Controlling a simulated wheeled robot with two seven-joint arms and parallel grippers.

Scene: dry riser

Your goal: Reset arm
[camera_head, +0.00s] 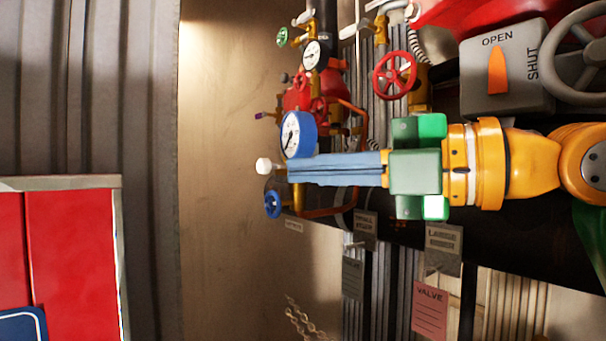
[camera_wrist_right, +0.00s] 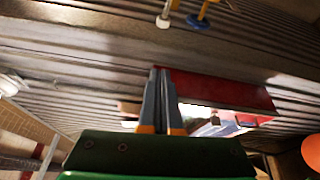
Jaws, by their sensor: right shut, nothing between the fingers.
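My right arm, orange with a green gripper body, comes in from the right in the head view. My right gripper (camera_head: 290,169) points left, its blue fingers closed together with nothing between them. Its fingertips appear just below a blue-rimmed gauge (camera_head: 298,134) and near a white knob (camera_head: 263,165); I cannot tell whether they touch. The right wrist view also shows the closed fingers (camera_wrist_right: 160,74), with a red box-like thing (camera_wrist_right: 220,90) beyond them. My left gripper is not in view.
Pipework surrounds the arm: a red handwheel (camera_head: 394,75), a blue handwheel (camera_head: 272,205), a white gauge (camera_head: 314,55) and an OPEN/SHUT box (camera_head: 506,72) with an orange pointer. Tags hang below, including a pink VALVE tag (camera_head: 429,310). A red cabinet (camera_head: 75,265) stands lower left.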

